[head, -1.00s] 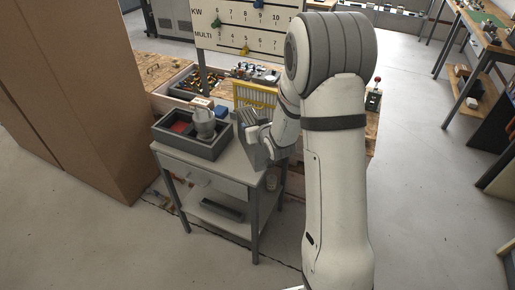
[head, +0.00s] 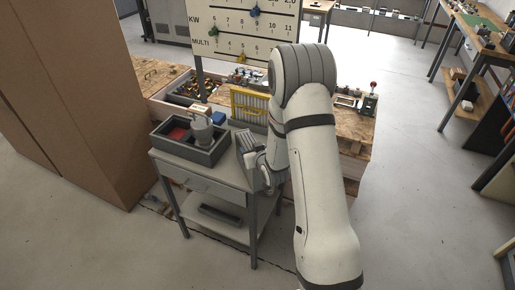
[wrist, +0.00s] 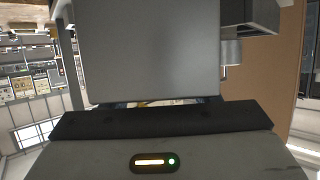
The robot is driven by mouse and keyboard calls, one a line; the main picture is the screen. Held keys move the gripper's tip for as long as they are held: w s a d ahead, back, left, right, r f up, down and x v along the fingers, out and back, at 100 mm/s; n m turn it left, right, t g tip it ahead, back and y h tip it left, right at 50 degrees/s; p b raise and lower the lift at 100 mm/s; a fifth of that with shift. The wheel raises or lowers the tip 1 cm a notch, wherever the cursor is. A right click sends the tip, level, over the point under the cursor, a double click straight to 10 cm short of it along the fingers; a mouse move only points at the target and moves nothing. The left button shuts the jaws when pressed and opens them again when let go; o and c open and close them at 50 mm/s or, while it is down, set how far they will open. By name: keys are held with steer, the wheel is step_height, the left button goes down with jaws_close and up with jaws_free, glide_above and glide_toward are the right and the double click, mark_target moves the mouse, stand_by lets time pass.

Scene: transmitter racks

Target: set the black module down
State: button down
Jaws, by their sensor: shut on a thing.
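The black module (head: 245,142) shows as a dark grey box at the right end of the small grey table (head: 215,178). In the wrist view its flat grey face (wrist: 150,50) fills the upper middle. My gripper (head: 254,158) is shut on it, at the table's right side. The forearm hides part of the gripper and the module's right side. I cannot tell whether the module's underside touches the tabletop.
A dark divided tray (head: 205,157) with a red insert and a grey cylindrical part (head: 201,130) stands on the table's left. A yellow-framed rack (head: 249,104) and a wooden bench (head: 352,125) are behind. Tall cardboard (head: 75,100) stands left.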

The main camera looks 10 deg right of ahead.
steer(key=shift+w, duration=0.1)
steer(key=c, duration=0.5)
jaws_free()
